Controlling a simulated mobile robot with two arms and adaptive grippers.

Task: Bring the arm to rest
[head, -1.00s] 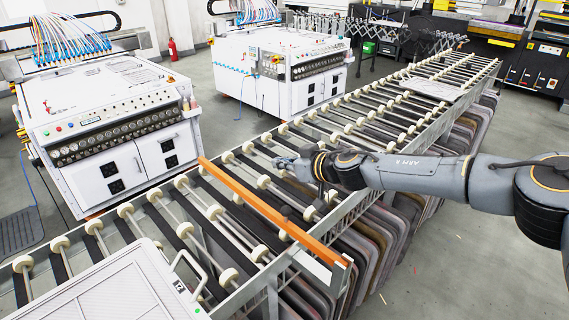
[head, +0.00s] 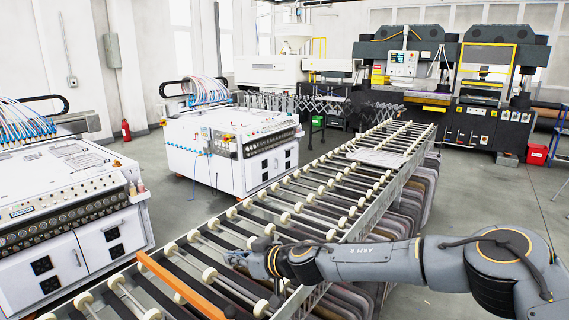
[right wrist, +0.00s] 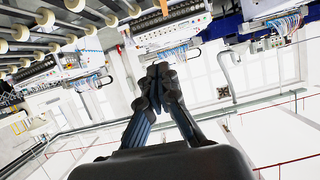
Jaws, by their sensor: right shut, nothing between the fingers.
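My right arm (head: 375,262) comes in from the right in the head view and reaches across the edge of the roller conveyor (head: 318,196). Its gripper (head: 236,258) points left and shows above the rollers, small and partly hidden by the wrist. In the right wrist view the two dark fingers (right wrist: 160,72) meet at their tips, shut with nothing between them. The wrist view is tilted, with the rollers at upper left and windows and wall behind the fingers. My left gripper is not in view.
An orange bar (head: 180,285) lies across the conveyor, near the gripper. White control cabinets stand at the left (head: 60,190) and further back (head: 232,150). Large dark presses (head: 450,85) stand at the back. A red extinguisher (head: 126,130) stands by the wall. Open floor lies right of the conveyor.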

